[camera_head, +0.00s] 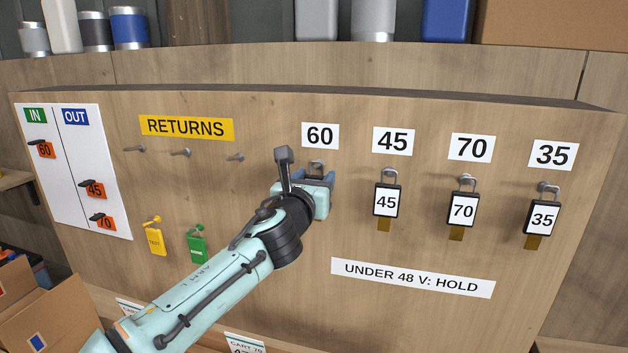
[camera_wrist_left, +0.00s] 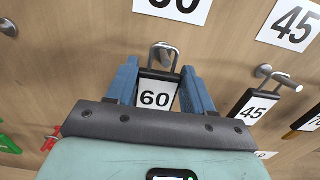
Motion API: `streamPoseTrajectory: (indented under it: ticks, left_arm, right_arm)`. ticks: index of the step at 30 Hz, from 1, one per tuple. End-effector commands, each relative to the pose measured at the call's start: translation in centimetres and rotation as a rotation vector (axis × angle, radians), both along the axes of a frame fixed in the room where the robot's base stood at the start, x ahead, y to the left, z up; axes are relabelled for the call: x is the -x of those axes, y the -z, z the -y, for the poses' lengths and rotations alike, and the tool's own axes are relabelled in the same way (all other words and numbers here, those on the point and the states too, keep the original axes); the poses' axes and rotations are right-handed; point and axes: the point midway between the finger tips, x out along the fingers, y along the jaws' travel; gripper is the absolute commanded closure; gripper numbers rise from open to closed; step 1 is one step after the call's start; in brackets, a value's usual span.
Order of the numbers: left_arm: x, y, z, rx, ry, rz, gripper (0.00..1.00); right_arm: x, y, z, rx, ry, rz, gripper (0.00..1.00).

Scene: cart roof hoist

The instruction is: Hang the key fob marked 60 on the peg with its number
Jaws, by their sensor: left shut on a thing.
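The fob marked 60 (camera_wrist_left: 157,94) shows in the left wrist view, upright, with its number facing the camera and its metal loop on top. My left gripper (camera_head: 315,175) is shut on this fob, with one blue finger on each side; it also shows in the left wrist view (camera_wrist_left: 160,85). The peg (camera_head: 316,164) under the 60 label (camera_head: 320,136) is right at the loop. I cannot tell whether the loop is around the peg or just in front of it. In the head view my gripper hides the fob. My right gripper is not in view.
Fobs 45 (camera_head: 387,201), 70 (camera_head: 463,210) and 35 (camera_head: 541,218) hang on pegs to the right. Bare pegs (camera_head: 181,153) stick out under the RETURNS sign (camera_head: 187,128). Yellow (camera_head: 154,240) and green (camera_head: 196,247) tags hang lower left. An IN/OUT board (camera_head: 75,175) is far left.

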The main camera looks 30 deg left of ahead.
Motion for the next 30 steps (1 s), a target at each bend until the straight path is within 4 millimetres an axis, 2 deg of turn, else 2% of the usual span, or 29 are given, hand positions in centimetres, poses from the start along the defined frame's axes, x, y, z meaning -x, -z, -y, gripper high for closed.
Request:
streamPoseTrajectory:
  ticks: [1,3,14,20,30]
  left_arm:
    - [0.0,0.0,0.0,0.000,0.000,0.000,0.38]
    - [0.0,0.0,0.0,0.000,0.000,0.000,0.18]
    - [0.4,0.0,0.1,0.000,0.000,0.000,0.18]
    - [3.5,0.1,0.8,0.000,0.001,0.002,0.18]
    - [10.7,0.1,2.5,0.001,0.000,0.001,0.18]
  right_arm:
    - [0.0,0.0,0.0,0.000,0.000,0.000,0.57]
    - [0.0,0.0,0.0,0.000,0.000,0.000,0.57]
    - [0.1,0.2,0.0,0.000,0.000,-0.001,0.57]
    - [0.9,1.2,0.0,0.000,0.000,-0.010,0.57]
    - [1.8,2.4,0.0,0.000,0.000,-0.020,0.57]
